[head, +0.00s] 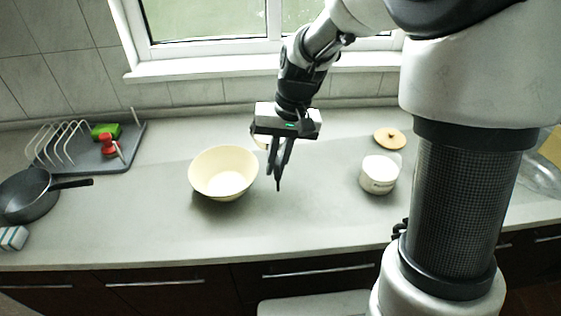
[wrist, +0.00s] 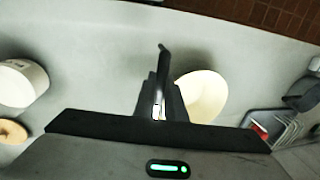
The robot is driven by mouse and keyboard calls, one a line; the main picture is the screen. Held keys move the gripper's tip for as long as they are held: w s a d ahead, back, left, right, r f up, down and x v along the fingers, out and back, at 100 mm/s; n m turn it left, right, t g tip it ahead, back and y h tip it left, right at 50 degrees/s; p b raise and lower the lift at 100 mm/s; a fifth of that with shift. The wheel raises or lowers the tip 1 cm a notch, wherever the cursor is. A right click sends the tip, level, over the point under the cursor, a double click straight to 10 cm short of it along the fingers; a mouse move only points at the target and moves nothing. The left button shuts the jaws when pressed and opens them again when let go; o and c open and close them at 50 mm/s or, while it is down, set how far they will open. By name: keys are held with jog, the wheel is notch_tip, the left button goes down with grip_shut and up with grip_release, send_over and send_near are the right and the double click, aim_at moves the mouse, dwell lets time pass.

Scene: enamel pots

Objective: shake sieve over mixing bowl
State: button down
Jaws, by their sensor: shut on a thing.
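The cream mixing bowl (head: 223,173) stands upright and looks empty on the counter, left of my gripper (head: 276,172). In the wrist view the bowl (wrist: 203,96) is just right of the fingers. My gripper (wrist: 160,100) points down, shut on a thin dark piece (wrist: 163,58) that sticks out past the fingertips, seemingly the sieve's handle. The sieve's mesh is not clearly visible. A pale rounded thing (head: 260,138) shows partly behind my gripper; I cannot tell whether it is part of the sieve. My gripper is beside the bowl's right rim, not over its middle.
A white lettered pot (head: 379,175) and a round wooden lid (head: 390,139) are at right. A dark pan (head: 30,196), a striped cloth or sponge (head: 13,238) and a grey dish rack (head: 85,160) with green and red things are at left. The counter front is clear.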

jog(key=s+a, duration=0.2)
jog(key=a, duration=1.2)
jog(key=shift+s+p, duration=0.35)
dwell(2.5)
jog(key=shift+a, duration=0.15)
jog(key=shift+f+b, duration=1.45)
jog(key=shift+f, duration=0.55)
